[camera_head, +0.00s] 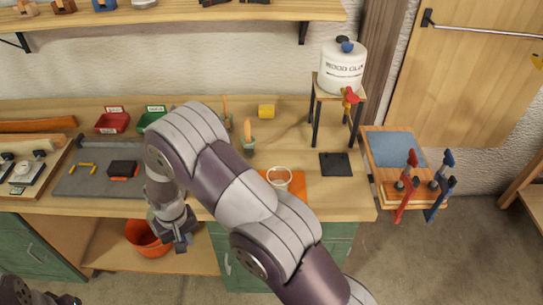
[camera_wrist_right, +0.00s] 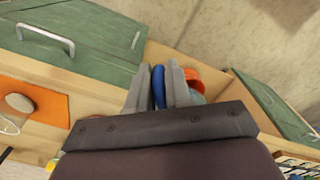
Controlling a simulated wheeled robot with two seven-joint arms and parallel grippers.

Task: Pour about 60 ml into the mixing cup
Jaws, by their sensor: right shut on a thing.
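A clear cup (camera_head: 279,178), likely the mixing cup, stands on an orange mat (camera_head: 298,187) near the bench front; a clear cup also shows at the left edge of the right wrist view (camera_wrist_right: 10,124). A white "WOOD GLUE" container (camera_head: 341,70) with a red tap (camera_head: 351,97) sits on a small stand. My right gripper (camera_head: 184,240) is in front of the bench edge, left of the mat. In the right wrist view its fingers (camera_wrist_right: 159,88) are shut on a blue thing (camera_wrist_right: 158,85), mostly hidden. My left gripper is out of view.
A dark square pad (camera_head: 336,164) lies below the stand. An orange bucket (camera_head: 147,240) is on the lower shelf beneath my right gripper. Red and blue clamps (camera_head: 408,185) are at the right. My right arm hides part of the bench.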

